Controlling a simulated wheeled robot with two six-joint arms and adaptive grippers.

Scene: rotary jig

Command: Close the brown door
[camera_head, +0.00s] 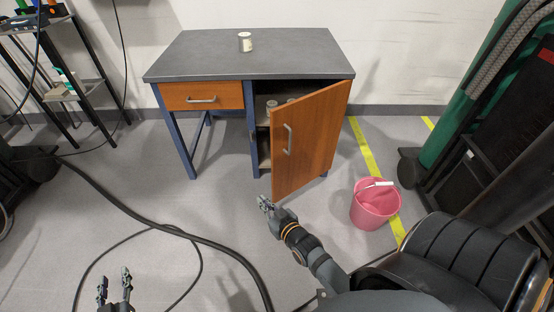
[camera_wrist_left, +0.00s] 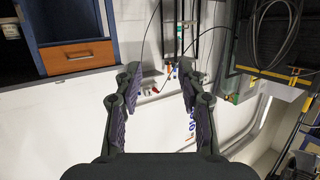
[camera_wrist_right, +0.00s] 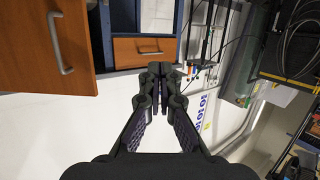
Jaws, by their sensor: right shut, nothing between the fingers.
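The brown door (camera_head: 308,140) is hinged on the right side of the desk's cabinet and stands open, swung out toward me. It carries a silver handle (camera_head: 287,139). In the right wrist view the door (camera_wrist_right: 48,50) is at the upper left, with its handle (camera_wrist_right: 61,44). My right gripper (camera_head: 264,203) is shut and empty, low in front of the door's lower free edge; whether it touches the door I cannot tell. Its fingers meet in the right wrist view (camera_wrist_right: 160,72). My left gripper (camera_head: 114,280) is open and empty, over the floor at the lower left.
The desk (camera_head: 250,52) has a brown drawer (camera_head: 202,96), which is shut, and a can (camera_head: 245,42) on top. Small items stand inside the cabinet. A pink bucket (camera_head: 374,208) is right of the door. A black cable (camera_head: 180,232) crosses the floor. An office chair (camera_head: 440,262) is at lower right.

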